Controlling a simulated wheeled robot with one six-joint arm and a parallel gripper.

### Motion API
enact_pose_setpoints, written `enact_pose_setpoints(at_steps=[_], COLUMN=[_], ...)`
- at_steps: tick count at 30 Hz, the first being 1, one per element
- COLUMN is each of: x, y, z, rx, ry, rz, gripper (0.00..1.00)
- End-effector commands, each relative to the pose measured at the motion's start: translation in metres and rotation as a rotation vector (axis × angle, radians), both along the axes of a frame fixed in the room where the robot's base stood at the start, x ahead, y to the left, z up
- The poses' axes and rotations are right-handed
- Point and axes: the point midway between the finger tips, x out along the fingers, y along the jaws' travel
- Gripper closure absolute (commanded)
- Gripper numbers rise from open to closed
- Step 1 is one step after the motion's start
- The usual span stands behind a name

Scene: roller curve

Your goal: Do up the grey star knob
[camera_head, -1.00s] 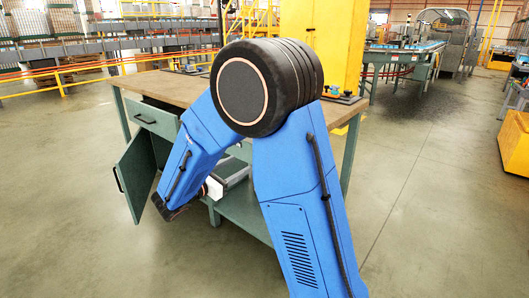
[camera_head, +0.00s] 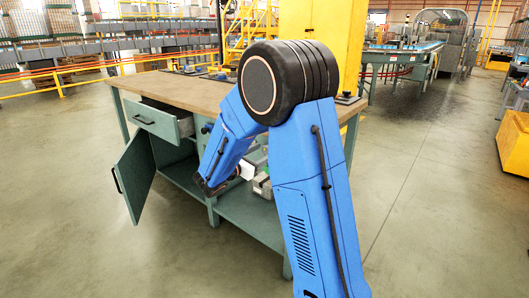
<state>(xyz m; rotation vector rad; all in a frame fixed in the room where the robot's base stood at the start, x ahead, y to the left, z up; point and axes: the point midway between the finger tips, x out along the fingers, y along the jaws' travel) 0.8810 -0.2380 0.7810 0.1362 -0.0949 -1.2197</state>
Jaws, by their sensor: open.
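I cannot make out the grey star knob in this view. A workbench with a brown top (camera_head: 180,88) and green frame stands in front of me, with small dark fittings (camera_head: 190,69) along its back edge. A dark round knob-like part (camera_head: 207,128) shows at the bench front, right of the drawer. My blue arm bends down in front of the bench's right half. My gripper (camera_head: 250,169) shows only as a pale part beyond the wrist, below the bench top; it is open, its fingertips mostly hidden by the arm.
The bench drawer (camera_head: 160,122) is pulled out and the cabinet door (camera_head: 136,172) hangs open to the left. A greenish object (camera_head: 263,186) is partly hidden behind my arm above the lower shelf (camera_head: 245,212).

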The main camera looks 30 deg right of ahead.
Motion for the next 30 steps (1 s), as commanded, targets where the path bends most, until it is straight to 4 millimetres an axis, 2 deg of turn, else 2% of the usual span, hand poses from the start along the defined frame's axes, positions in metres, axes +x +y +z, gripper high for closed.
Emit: enact_pose_setpoints(at_steps=[6,15,16,21,30], x=[0.0048,0.0054,0.0054,0.0053,0.005], y=[-0.0134,-0.0149,-0.0149,-0.0149,-0.0149], z=[0.0002,0.0001,0.0001,0.0001,0.0], rx=[-0.001,-0.001,-0.001,-0.001,0.007], ry=[0.0,0.0,0.0,0.0,-0.023], rz=[0.0,0.0,0.0,0.0,0.0], gripper=[0.45,0.45,0.48,0.87,0.87])
